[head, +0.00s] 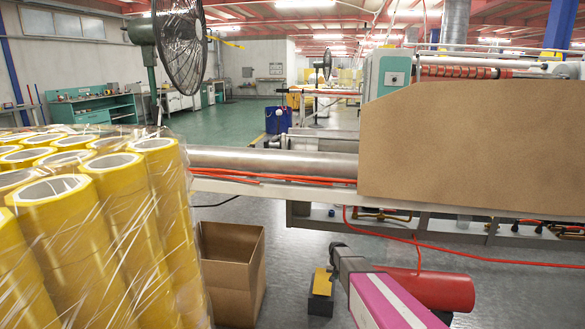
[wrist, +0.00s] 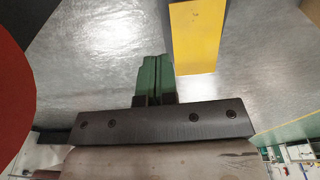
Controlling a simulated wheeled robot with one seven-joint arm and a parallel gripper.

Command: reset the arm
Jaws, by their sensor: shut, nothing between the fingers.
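My gripper (wrist: 155,80) shows in the wrist view, with its two green fingers together above a dark bolted bar. The fingers are shut with nothing between them. Glossy grey floor (wrist: 90,75) lies beyond the fingertips. I cannot make out the fingers in the head view.
Wrapped yellow tape rolls (head: 95,220) stand at the left in the head view. An open cardboard box (head: 235,275) is beside them on the floor. A machine with a metal roller (head: 270,162) and a large brown panel (head: 470,150) runs behind. A fan (head: 180,45) stands behind the rolls.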

